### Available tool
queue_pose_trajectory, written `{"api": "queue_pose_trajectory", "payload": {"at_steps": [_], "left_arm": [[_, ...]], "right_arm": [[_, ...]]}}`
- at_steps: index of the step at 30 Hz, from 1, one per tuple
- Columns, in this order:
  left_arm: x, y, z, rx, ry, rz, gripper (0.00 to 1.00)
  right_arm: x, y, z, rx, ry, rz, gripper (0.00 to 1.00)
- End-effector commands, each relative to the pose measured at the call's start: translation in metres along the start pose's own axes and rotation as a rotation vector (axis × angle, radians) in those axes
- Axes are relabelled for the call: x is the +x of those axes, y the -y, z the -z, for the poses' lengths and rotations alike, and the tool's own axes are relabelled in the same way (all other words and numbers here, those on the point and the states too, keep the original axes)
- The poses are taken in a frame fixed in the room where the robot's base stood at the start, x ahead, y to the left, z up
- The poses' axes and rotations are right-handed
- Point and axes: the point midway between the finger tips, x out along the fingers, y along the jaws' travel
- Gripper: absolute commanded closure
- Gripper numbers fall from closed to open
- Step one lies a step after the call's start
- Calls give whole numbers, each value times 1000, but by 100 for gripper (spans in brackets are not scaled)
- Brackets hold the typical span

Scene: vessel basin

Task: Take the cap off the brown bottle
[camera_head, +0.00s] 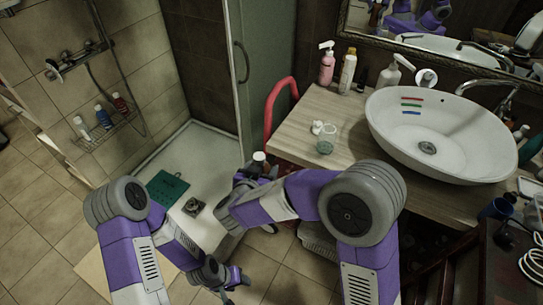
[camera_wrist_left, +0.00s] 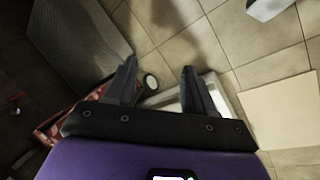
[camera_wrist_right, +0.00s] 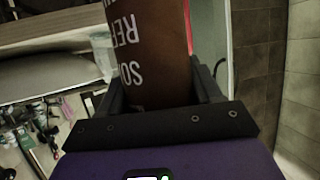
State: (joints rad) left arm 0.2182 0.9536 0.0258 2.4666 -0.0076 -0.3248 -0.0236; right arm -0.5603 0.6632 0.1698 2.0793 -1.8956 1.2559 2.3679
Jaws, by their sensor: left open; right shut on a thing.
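The brown bottle (camera_wrist_right: 150,50) stands between the fingers of my right gripper (camera_wrist_right: 155,85), which is shut on its body. White lettering shows on it in the right wrist view. In the head view its white cap (camera_head: 259,156) sticks up above my right gripper (camera_head: 257,170), and the arm hides most of the bottle. My left gripper (camera_head: 236,279) is lower in the head view, apart from the bottle. Its two fingers are spread and empty in the left wrist view (camera_wrist_left: 158,85).
The wooden counter (camera_head: 300,115) with the white basin (camera_head: 440,130) lies to the right of the bottle. A red curved rail (camera_head: 277,100) rises behind the bottle. The shower tray (camera_head: 195,150) is at the left.

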Motion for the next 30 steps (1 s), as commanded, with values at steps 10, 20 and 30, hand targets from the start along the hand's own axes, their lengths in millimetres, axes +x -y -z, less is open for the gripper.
{"api": "queue_pose_trajectory", "payload": {"at_steps": [10,20,30], "left_arm": [[-41,-59,130,623,-144,-26,46],[-142,-134,237,1288,-284,70,46],[-280,-210,288,1951,-337,275,46]], "right_arm": [[0,0,1,1,-3,1,100],[0,0,1,1,-3,1,100],[0,0,1,1,-3,1,100]]}}
